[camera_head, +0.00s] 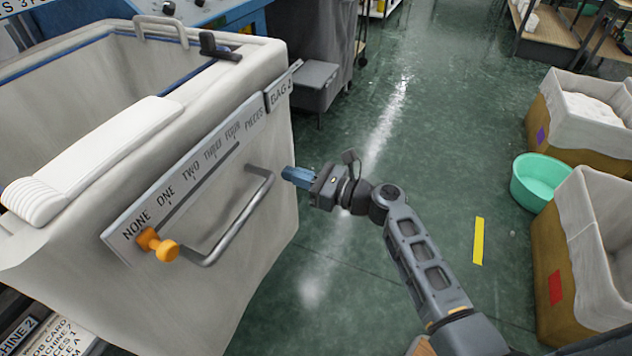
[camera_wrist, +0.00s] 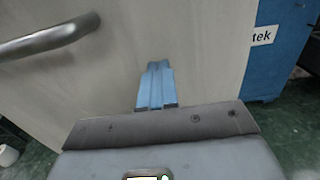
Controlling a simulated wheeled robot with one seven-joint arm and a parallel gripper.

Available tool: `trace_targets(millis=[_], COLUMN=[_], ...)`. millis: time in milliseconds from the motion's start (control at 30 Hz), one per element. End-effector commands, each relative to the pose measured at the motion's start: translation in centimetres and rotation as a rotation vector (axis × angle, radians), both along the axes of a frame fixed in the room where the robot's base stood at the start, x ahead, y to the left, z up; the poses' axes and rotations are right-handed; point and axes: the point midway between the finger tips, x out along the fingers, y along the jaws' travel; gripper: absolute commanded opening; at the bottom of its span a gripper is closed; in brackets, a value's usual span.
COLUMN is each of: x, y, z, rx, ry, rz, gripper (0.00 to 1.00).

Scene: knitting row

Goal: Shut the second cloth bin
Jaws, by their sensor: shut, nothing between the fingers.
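The cloth bin marked "BAG 2" (camera_head: 262,225) fills the left of the head view, open at the top. Its grey bar handle (camera_head: 236,222) is on the front face, under a plate (camera_head: 190,185) reading NONE to FOUR PIECES. An orange knob (camera_head: 158,246) sits by NONE. My gripper (camera_head: 286,174) is shut and empty, its blue fingers pointing at the front face, right of the handle. In the wrist view, the fingertips (camera_wrist: 158,66) are against or just before the pale face, with the handle (camera_wrist: 50,40) at upper left. I cannot tell if they touch.
A white ribbed piece (camera_head: 95,155) lies along the bin's top. A grey box (camera_head: 305,84) stands behind it. A teal tub (camera_head: 540,180) and cloth-lined bins (camera_head: 585,110) stand at the right. A yellow strip (camera_head: 478,241) lies on the green floor, which is clear between.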

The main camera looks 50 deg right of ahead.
Motion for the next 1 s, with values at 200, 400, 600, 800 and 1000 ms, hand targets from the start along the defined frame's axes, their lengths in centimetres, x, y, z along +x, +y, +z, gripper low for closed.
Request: trace_targets(millis=[200, 400, 600, 800, 1000], x=[2.3, 2.8, 2.8, 3.1, 4.8], y=[0.6, 0.8, 0.8, 0.9, 1.6], z=[0.0, 0.0, 0.0, 0.0, 0.1], rx=[0.0, 0.0, 0.0, -0.001, -0.001], ry=[0.0, 0.0, 0.0, 0.0, -0.001], rz=[0.0, 0.0, 0.0, 0.001, 0.004], gripper=[0.0, 0.0, 0.0, 0.0, 0.0])
